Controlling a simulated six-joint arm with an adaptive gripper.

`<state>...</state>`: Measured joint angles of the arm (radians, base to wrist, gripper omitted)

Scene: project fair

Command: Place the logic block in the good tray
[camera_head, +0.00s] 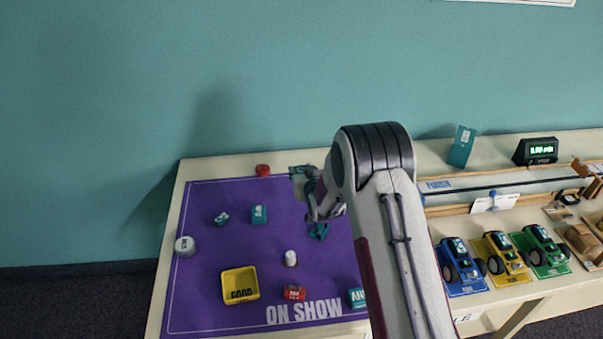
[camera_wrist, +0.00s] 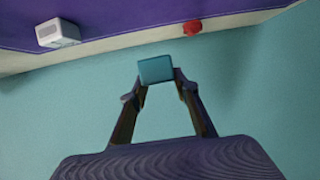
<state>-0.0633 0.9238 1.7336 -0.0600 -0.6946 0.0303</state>
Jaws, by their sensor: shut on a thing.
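A teal block (camera_wrist: 156,69) is between my gripper's fingertips (camera_wrist: 157,77) in the wrist view, held off the mat with the teal wall behind it. In the head view my gripper (camera_head: 304,181) is above the back edge of the purple mat, partly hidden by my arm, with a teal piece at its tip. The yellow tray (camera_head: 255,283) stands on the mat's front left, apart from my gripper; it has dark lettering on its front that is hard to read. No block can be made out inside the tray.
On the mat are teal blocks (camera_head: 259,214), a red block (camera_head: 294,293), a white piece (camera_head: 290,258) and a white round piece (camera_head: 185,246). A red piece (camera_head: 262,170) is at the back. Model cars (camera_head: 502,258) and a track are right of my arm.

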